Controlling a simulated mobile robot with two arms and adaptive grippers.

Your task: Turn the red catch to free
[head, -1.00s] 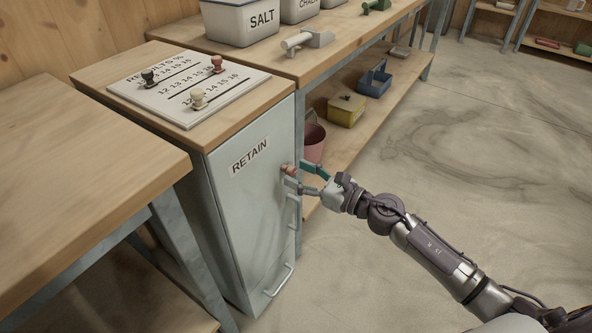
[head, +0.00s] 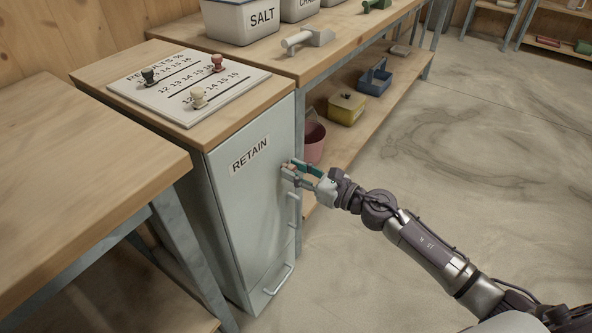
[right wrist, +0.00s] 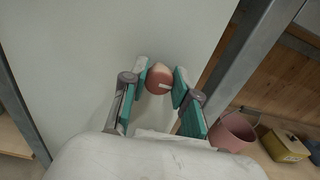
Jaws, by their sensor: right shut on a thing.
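The red catch (right wrist: 158,79) is a small round reddish knob on the grey cabinet door, near its right edge. A short white mark on it points to the right in the right wrist view. My right gripper (right wrist: 160,84) has one teal-padded finger on each side of the catch and is shut on it. In the head view my right gripper (head: 291,172) is at the door's upper right, and its fingers mostly cover the catch. The door of the cabinet (head: 243,215) is shut and carries a RETAIN label (head: 250,157). My left gripper is not in view.
Two bar handles, one upright (head: 294,211) and one low (head: 279,279), are on the cabinet front. A pink bucket (head: 313,142) and a yellow box (head: 346,108) stand on the lower shelf beside it. A wooden table (head: 80,170) is at left. The floor at right is clear.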

